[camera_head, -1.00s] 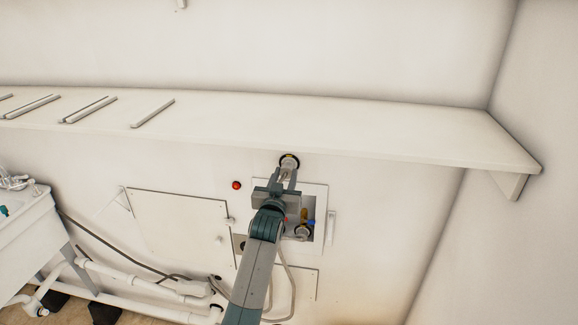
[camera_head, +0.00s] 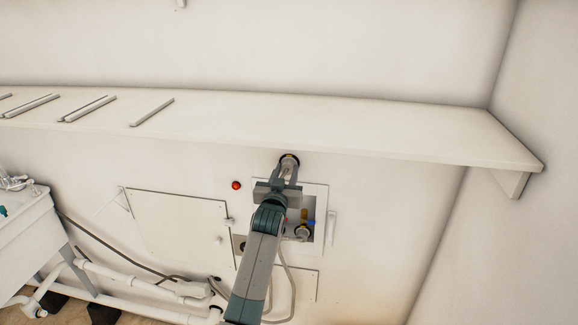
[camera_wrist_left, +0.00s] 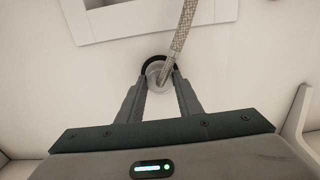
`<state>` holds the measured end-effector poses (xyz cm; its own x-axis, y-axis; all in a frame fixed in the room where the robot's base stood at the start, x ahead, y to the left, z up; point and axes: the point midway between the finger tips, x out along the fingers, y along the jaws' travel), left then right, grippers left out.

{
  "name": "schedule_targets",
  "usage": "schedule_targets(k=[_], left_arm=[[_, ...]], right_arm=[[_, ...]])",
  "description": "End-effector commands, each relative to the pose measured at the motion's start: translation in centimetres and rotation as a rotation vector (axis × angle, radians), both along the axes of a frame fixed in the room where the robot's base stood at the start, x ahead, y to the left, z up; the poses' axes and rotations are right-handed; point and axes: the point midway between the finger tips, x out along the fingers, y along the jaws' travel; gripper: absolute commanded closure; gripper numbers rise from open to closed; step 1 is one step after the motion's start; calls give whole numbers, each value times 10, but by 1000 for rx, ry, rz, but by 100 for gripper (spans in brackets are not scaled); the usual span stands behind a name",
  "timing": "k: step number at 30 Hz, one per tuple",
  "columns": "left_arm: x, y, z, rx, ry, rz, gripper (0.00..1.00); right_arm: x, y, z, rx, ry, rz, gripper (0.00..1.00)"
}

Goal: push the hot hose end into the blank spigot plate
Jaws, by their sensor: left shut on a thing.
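My left gripper (camera_head: 288,168) reaches up to the wall just under the shelf. In the left wrist view my gripper (camera_wrist_left: 160,80) is shut on the hot hose end, with the braided hose (camera_wrist_left: 181,35) running up out of the picture from between its fingertips. A round, dark-rimmed fitting on the wall (camera_head: 289,157), which looks like the blank spigot plate, sits right at the fingertips. Its dark rim (camera_wrist_left: 150,62) also shows in the left wrist view. The fingers partly hide it, and I cannot tell whether the hose end is inside it or only against it.
A shelf (camera_head: 330,125) overhangs the fitting closely. Below is a recessed white-framed box (camera_head: 321,200) with a brass valve (camera_head: 303,231). A red button (camera_head: 236,185) and wall panel (camera_head: 180,225) are left. A sink (camera_head: 25,225) stands far left.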

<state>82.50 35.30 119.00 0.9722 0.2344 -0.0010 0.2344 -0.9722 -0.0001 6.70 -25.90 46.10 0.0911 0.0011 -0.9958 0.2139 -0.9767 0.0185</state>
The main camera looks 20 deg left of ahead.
Motion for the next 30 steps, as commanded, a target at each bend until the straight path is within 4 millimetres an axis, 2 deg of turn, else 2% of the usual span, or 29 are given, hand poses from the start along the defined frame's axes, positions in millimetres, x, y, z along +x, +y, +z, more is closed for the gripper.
schedule_targets(k=[27,28,30], left_arm=[[3,1,0,0,-1,0,89],[3,1,0,0,0,0,60],[3,1,0,0,0,0,46]], right_arm=[[0,5,-1,5,-1,-2,66],[0,5,-1,5,-1,-2,66],[0,5,-1,5,-1,-2,66]])
